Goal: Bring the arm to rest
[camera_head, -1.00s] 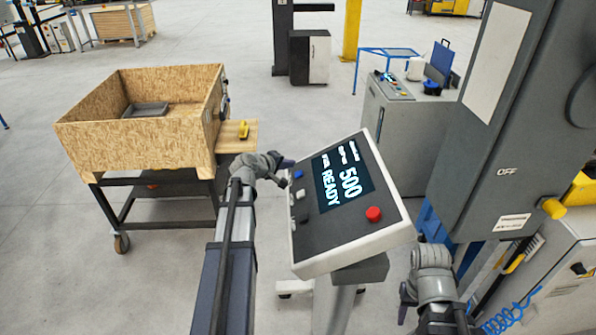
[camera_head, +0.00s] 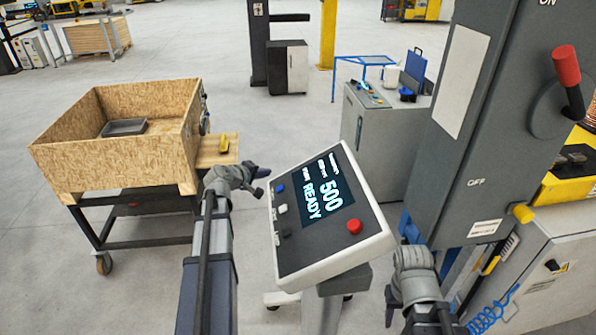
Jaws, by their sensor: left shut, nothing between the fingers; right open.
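My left arm comes up from the lower left, and its gripper (camera_head: 262,181) is shut and empty just left of the control panel (camera_head: 289,262). It looks apart from the panel's upper left edge. My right arm stands at the lower right of the panel. Its gripper (camera_head: 391,304) is open and empty, pointing down beside the panel stand.
A tall grey cabinet (camera_head: 470,140) with a red-handled lever (camera_head: 566,70) stands close on the right. A chipboard crate (camera_head: 112,160) on a wheeled cart holds a grey tray (camera_head: 124,127). Floor between cart and panel is clear.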

